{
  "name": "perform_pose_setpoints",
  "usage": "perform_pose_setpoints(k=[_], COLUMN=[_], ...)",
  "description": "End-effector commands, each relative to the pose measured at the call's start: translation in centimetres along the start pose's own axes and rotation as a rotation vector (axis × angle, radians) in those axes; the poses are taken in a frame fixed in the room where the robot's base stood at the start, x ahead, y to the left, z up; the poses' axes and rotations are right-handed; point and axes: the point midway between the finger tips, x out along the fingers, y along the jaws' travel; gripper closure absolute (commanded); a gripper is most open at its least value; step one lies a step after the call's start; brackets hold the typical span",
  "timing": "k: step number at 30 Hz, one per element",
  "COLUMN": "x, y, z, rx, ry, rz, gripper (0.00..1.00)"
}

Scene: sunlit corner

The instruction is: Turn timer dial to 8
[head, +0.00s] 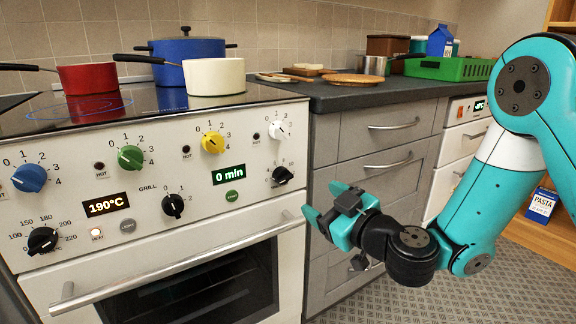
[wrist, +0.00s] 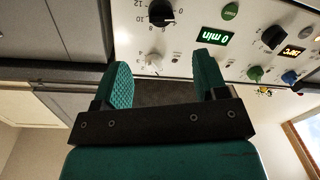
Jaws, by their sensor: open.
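The timer dial (head: 282,175) is a black knob at the right end of the oven panel, with a numbered scale around it. The display (head: 228,174) beside it reads 0 min. In the wrist view the timer dial (wrist: 161,13) sits at the top edge, partly cut off, with the numbers 10 and 12 near it. My gripper (head: 322,206) is open and empty, in front and right of the panel, apart from the dial. In the wrist view its two fingers (wrist: 160,64) are spread, with the white knob (wrist: 153,59) showing between them.
Blue (head: 29,178), green (head: 130,157) and yellow (head: 213,142) knobs share the panel, with a grill knob (head: 173,205) and an oven knob (head: 42,240). The oven handle (head: 180,262) sticks out below. Pots stand on the hob (head: 140,100). Grey drawers (head: 375,150) stand to the right.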

Motion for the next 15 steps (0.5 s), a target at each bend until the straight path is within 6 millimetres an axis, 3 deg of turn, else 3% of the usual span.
perform_pose_setpoints(k=[1,15], x=[0.8,7.8], y=[0.2,0.1], z=[-0.8,-0.8], rx=[0.001,-0.002], ry=[-0.001,0.003], rz=[-0.004,-0.005], gripper=[0.34,0.34])
